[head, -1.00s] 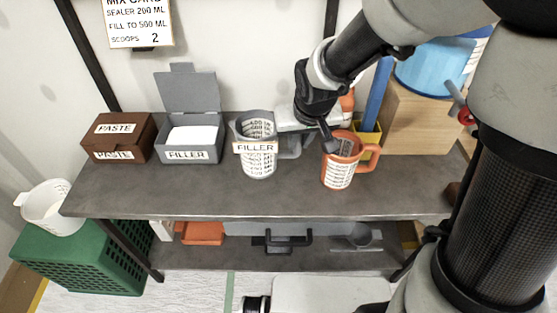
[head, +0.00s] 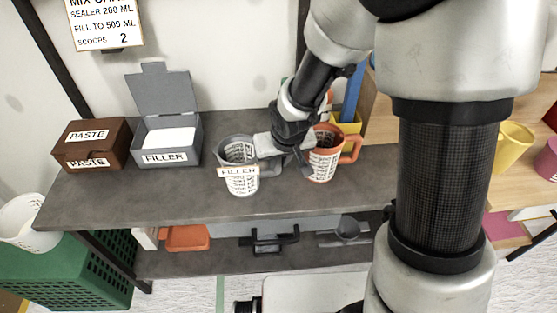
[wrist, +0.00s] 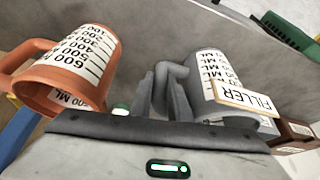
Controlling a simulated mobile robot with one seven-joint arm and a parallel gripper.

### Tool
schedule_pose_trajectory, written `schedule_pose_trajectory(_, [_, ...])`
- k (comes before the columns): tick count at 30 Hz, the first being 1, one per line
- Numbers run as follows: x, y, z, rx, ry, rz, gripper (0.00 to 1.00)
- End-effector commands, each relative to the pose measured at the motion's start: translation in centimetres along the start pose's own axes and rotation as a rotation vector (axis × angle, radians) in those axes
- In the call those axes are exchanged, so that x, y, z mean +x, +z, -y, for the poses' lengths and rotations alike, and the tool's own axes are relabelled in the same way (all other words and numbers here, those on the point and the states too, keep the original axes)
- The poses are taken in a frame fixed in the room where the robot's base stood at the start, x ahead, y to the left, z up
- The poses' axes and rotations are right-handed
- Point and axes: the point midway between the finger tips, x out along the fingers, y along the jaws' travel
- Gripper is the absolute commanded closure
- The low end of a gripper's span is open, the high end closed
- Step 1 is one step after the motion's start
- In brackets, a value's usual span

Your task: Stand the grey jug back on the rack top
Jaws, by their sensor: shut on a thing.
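The grey jug (head: 241,184) stands upright at the middle of the rack top (head: 150,197), with printed measures and a hanging FILLER tag. It also shows in the wrist view (wrist: 203,66). My gripper (head: 284,163) is on the right side of the jug, shut on its handle; the wrist view shows my gripper (wrist: 166,92) at the handle. The jug's base lies low in the head view against the rack top; whether it touches or hangs just above is unclear.
An orange jug (head: 322,166) stands close right of my gripper. The open grey FILLER box (head: 166,148) and brown PASTE box (head: 90,146) stand to the left. A yellow holder (head: 350,125) is behind the orange jug. The front strip of the rack top is clear.

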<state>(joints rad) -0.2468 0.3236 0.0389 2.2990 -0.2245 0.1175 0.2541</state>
Motion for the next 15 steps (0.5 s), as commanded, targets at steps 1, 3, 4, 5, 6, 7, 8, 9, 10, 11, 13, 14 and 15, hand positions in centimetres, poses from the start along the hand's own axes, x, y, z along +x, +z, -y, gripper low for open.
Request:
schedule_pose_trajectory(1, [0.32, 0.11, 0.00, 0.000, 0.000, -0.001, 1.00])
schedule_pose_trajectory(3, [0.14, 0.06, 0.01, 0.000, 0.000, 0.000, 0.73])
schedule_pose_trajectory(4, [0.14, 0.06, 0.01, 0.000, 0.000, 0.000, 0.68])
schedule_pose_trajectory(5, [0.15, 0.07, 0.01, 0.000, 0.000, 0.000, 0.65])
schedule_pose_trajectory(6, [0.15, 0.07, 0.01, 0.000, 0.000, 0.000, 0.65])
schedule_pose_trajectory(7, [0.15, 0.07, 0.01, 0.000, 0.000, 0.000, 0.65])
schedule_pose_trajectory(8, [0.15, 0.07, 0.01, 0.000, 0.000, 0.000, 0.65])
schedule_pose_trajectory(9, [0.15, 0.07, 0.01, 0.000, 0.000, 0.000, 0.65])
schedule_pose_trajectory(10, [0.15, 0.07, 0.01, 0.000, 0.000, 0.000, 0.65])
schedule_pose_trajectory(11, [0.15, 0.07, 0.01, 0.000, 0.000, 0.000, 0.65])
schedule_pose_trajectory(13, [0.09, 0.05, 0.01, 0.000, 0.000, 0.000, 0.65])
schedule_pose_trajectory(14, [0.00, 0.01, 0.01, 0.000, 0.000, 0.000, 0.65])
schedule_pose_trajectory(15, [-0.21, -0.08, 0.01, 0.000, 0.000, 0.000, 0.65])
